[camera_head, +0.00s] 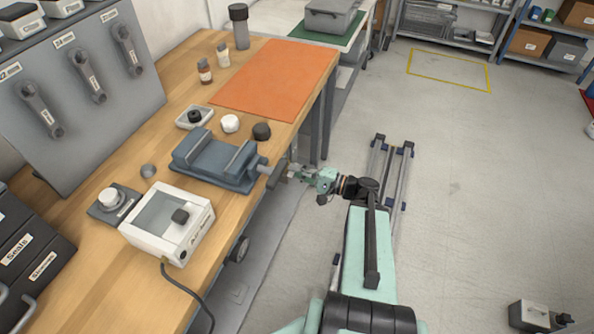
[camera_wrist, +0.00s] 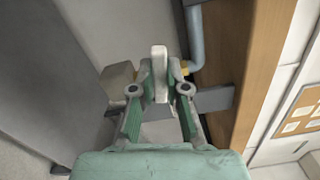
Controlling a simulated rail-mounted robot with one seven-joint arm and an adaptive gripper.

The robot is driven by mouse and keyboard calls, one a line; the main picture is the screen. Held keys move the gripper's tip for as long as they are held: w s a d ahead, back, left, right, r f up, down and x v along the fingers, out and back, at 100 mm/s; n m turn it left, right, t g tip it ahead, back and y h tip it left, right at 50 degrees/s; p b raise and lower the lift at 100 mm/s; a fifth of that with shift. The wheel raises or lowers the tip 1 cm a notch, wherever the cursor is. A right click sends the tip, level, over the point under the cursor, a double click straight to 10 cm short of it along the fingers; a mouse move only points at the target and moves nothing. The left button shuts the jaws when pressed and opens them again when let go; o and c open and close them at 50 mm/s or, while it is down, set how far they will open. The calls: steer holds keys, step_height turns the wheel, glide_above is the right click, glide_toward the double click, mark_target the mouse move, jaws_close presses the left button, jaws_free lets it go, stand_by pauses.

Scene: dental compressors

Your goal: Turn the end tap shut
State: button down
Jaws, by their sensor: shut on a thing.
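The end tap's pale lever (camera_wrist: 160,68) stands between my fingertips in the wrist view. A small brass-coloured fitting (camera_wrist: 185,67) shows just right of it, at the lower end of a grey-blue pipe (camera_wrist: 196,35). My gripper (camera_wrist: 160,82) is shut on the lever, with one green-padded finger on each side. In the head view my gripper (camera_head: 295,171) is small, beside the workbench's right edge; the tap cannot be made out clearly there. How far the lever is turned cannot be told.
A blue-grey vise (camera_head: 215,160) sits on the wooden workbench (camera_head: 275,120), its handle jutting over the edge near my gripper. A white box (camera_head: 168,222), jars and an orange mat (camera_head: 275,80) are also on the bench. Open floor (camera_head: 480,170) lies to the right.

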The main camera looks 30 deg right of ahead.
steer(key=shift+f+n, duration=0.25)
steer(key=shift+n, duration=0.95)
steer(key=c, duration=1.2)
jaws_free()
steer(key=shift+o, duration=0.2)
